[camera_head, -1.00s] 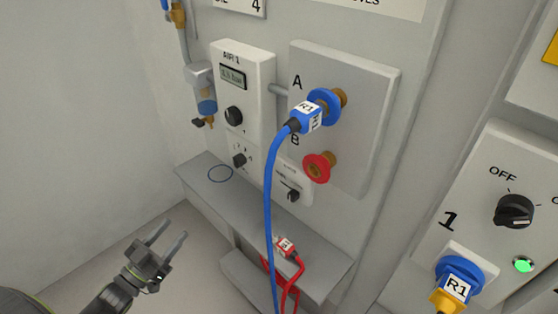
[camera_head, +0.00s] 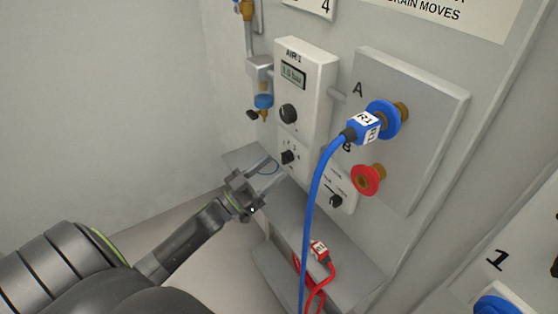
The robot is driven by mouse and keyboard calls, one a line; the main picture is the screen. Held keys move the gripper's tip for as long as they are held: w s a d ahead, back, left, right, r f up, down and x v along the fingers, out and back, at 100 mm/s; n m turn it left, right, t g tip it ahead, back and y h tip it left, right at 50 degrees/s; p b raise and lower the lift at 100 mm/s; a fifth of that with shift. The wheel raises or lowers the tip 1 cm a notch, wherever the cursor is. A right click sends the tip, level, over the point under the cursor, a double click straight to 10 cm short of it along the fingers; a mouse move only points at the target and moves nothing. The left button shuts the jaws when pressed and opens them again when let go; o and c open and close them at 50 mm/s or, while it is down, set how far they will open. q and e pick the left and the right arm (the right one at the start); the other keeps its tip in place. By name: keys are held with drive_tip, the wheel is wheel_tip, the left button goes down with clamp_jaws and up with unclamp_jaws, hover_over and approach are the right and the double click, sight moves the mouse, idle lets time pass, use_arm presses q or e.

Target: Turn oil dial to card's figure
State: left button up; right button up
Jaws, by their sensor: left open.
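The white card (camera_head: 310,8) at the top edge is cut off; a figure 4 shows on it. Below the AIR 1 unit (camera_head: 318,72) is a small white panel with a black knob (camera_head: 288,157) ringed by small marks, too small to read; this looks like the oil dial. A second small panel to its lower right has another black knob (camera_head: 336,201). My left gripper (camera_head: 269,175) is open and empty, its fingers pointing at the wall just below and left of the marked knob, apparently not touching it. My right gripper is not in view.
A blue hose plug (camera_head: 363,128) sits at port A, its hose hanging in front of the shelf (camera_head: 290,215). Port B (camera_head: 368,180) is red and empty. A filter bowl (camera_head: 262,100) is left of the AIR 1 unit.

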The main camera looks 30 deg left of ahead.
sight(286, 157)
use_arm(q)
drive_tip(key=shift+x, duration=1.6)
drive_tip(key=c, duration=1)
